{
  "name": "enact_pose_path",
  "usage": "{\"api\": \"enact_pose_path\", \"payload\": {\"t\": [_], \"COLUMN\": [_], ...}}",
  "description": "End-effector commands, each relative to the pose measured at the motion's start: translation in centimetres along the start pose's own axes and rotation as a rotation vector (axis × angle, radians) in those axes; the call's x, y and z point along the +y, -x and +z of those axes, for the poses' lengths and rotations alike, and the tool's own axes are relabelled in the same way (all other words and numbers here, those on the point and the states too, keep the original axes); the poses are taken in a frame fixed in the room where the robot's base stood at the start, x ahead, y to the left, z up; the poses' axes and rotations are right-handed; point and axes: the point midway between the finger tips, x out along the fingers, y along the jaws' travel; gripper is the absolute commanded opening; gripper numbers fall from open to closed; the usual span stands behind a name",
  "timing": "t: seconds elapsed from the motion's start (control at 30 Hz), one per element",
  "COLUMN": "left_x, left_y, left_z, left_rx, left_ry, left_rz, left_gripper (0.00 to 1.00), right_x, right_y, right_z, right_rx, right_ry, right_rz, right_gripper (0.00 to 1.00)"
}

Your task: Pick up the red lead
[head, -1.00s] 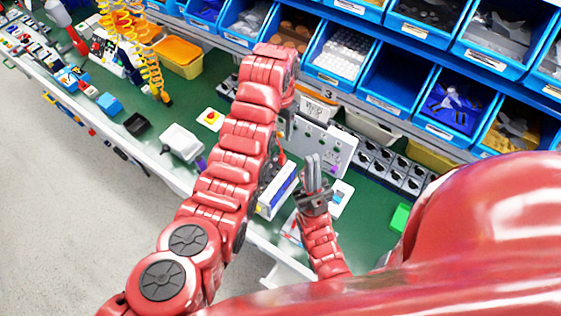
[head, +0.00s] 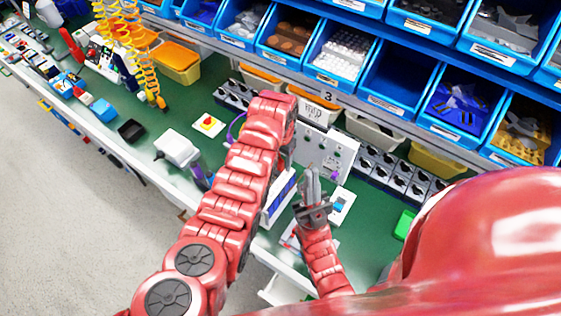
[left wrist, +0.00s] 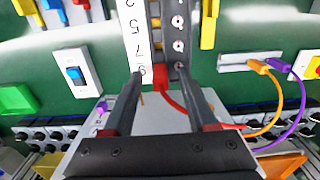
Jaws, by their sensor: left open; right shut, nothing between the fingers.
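The red lead (left wrist: 172,102) shows in the left wrist view as a short curved red cable between the fingers, beside a white numbered strip. My left gripper (left wrist: 160,72) is open, with a finger on each side of the lead; I cannot tell whether either touches it. In the head view my red left arm hides the lead and most of the left gripper. My right gripper (head: 312,182) is shut and empty, to the right of the left arm, above the green bench.
A grey panel box (head: 328,150) stands on the bench behind the grippers. Orange (left wrist: 274,112) and purple (left wrist: 300,110) leads lie to the right in the left wrist view. Blue parts bins (head: 400,75) line the back. A white device (head: 178,150) stands left of my left arm.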

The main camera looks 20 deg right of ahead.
Motion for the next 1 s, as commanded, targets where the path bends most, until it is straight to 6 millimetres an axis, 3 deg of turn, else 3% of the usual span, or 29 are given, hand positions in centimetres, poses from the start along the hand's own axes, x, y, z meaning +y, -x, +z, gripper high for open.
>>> {"api": "enact_pose_path", "payload": {"t": [0.33,0.63,1.0], "left_x": [-0.03,-0.04,-0.04], "left_y": [-0.40,-0.39,-0.38], "left_z": [-0.09,-0.07,-0.07], "left_rx": [0.005,0.004,0.004], "left_ry": [0.000,0.000,0.000], "left_rz": [-0.001,-0.001,-0.001], "left_gripper": [0.56,0.02,0.00], "right_x": [0.01,0.01,0.01], "right_y": [-0.16,-0.16,-0.15], "right_z": [-0.03,-0.02,-0.02], "right_rx": [0.000,0.000,0.000], "right_ry": [0.000,0.000,0.000], "right_rz": [0.000,0.000,0.000], "right_gripper": [0.00,0.00,0.00]}}
